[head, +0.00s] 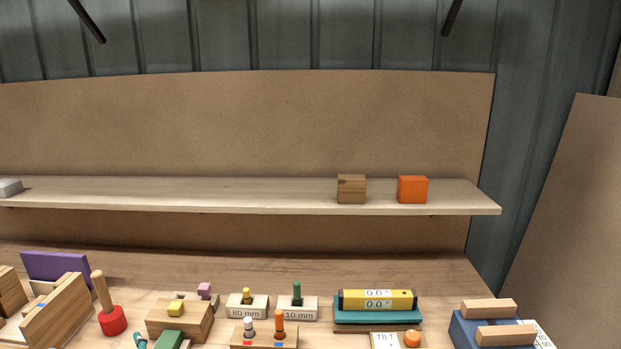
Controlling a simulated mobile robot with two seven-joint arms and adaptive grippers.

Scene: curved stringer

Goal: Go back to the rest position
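Neither of my grippers shows in the head view. A long pale wooden shelf (220,192) runs across the brown back panel (250,120). A brown wooden cube (351,189) and an orange cube (412,189) stand apart on its right part. A light grey block (9,187) lies at the shelf's far left, cut by the picture edge.
The wooden table (250,266) below holds a red-based peg (112,318), a purple board (56,266), several peg blocks, a yellow gauge (377,299) on a teal base and a blue block (490,331) at right. The shelf's middle is clear.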

